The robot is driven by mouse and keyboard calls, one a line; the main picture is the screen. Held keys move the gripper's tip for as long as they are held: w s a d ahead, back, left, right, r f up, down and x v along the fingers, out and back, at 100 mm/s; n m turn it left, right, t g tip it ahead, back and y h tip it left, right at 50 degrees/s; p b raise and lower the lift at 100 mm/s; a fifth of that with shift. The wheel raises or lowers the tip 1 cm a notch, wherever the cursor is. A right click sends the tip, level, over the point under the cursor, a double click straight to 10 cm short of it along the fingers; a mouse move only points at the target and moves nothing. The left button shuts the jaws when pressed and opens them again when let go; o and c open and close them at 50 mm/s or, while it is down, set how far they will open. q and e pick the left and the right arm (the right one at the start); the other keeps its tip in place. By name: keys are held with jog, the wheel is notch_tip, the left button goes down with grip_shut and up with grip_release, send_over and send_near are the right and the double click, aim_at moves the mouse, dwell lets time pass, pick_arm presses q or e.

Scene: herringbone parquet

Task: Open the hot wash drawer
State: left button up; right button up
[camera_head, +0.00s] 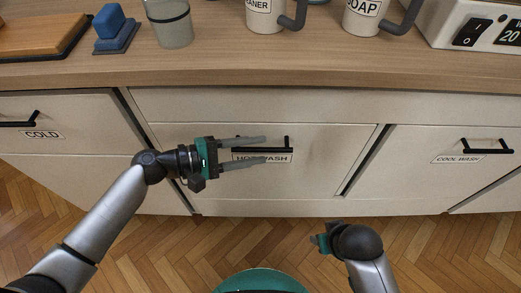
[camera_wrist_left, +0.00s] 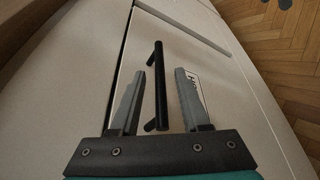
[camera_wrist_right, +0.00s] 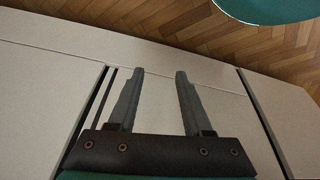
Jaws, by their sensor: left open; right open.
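The hot wash drawer (camera_head: 335,150) is the middle drawer in the head view, with a pale front and a black bar handle (camera_head: 280,149) above its partly covered label (camera_head: 280,158). The drawer looks shut. My left gripper (camera_head: 265,150) is in front of it, open, with one finger above and one below the handle. In the left wrist view the black handle (camera_wrist_left: 161,85) lies between the two open fingers, which do not grip it. My right gripper (camera_head: 318,241) is low in front of the cabinet. In the right wrist view its fingers (camera_wrist_right: 155,85) are open and empty.
The COLD drawer (camera_head: 70,140) is at left and the COOL WASH drawer (camera_head: 440,143) at right, each with a black handle. The wooden counter (camera_head: 250,70) above holds a board, a blue block, a cup, labelled mugs and a switch box (camera_head: 480,25). Parquet floor (camera_head: 220,240) lies below.

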pick_arm(q)
jog(key=shift+x, duration=0.9)
jog(key=shift+c, duration=0.2)
grip_shut()
dwell(0.7)
